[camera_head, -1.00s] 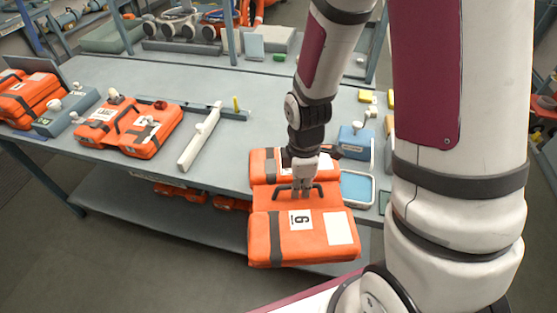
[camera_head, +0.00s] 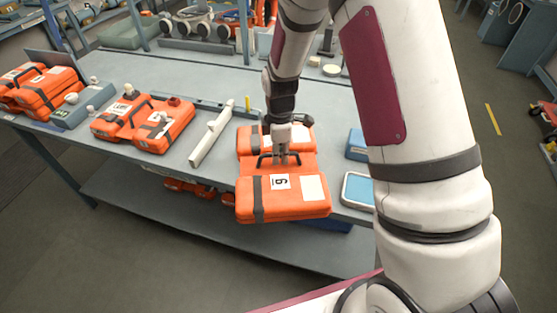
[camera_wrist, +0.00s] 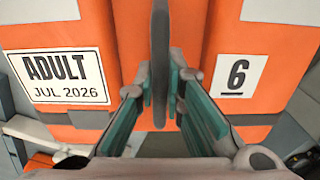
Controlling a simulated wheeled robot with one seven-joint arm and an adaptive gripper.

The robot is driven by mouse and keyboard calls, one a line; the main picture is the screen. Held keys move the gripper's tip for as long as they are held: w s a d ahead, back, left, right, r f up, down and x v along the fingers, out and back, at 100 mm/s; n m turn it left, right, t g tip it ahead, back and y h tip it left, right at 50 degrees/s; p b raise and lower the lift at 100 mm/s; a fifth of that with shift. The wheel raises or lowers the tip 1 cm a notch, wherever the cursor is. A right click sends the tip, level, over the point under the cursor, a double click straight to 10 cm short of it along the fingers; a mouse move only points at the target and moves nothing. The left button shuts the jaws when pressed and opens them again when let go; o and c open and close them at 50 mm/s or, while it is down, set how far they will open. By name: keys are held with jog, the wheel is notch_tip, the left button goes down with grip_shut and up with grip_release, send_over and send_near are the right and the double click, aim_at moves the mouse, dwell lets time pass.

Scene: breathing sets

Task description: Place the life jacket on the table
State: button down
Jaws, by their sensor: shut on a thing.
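The orange life jacket (camera_head: 285,203) with a "6" label hangs from my gripper (camera_head: 281,160) at the front edge of the grey table (camera_head: 330,108). My gripper is shut on its dark handle. In the wrist view, the teal finger pads of my gripper (camera_wrist: 172,105) close on the handle strap, and the jacket (camera_wrist: 185,30) shows "ADULT JUL 2026" and "6" labels. The jacket's front part overhangs the table edge. Whether its back part touches the table top, I cannot tell.
Another orange jacket (camera_head: 143,122) lies left on the table, with more (camera_head: 40,88) at the far left. A white bar (camera_head: 211,134) lies left of the held jacket. A blue-topped tray (camera_head: 358,189) and a blue box (camera_head: 357,145) are to its right. Clear table lies behind.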

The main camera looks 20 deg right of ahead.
jog(key=shift+w+a, duration=0.1)
jog(key=shift+w, duration=0.3)
jog(key=shift+w+f+p, duration=0.1)
jog(key=shift+f+p, duration=0.35)
jog(key=shift+f, duration=1.3)
jog(key=shift+f, duration=0.15)
jog(key=c, duration=1.7)
grip_release()
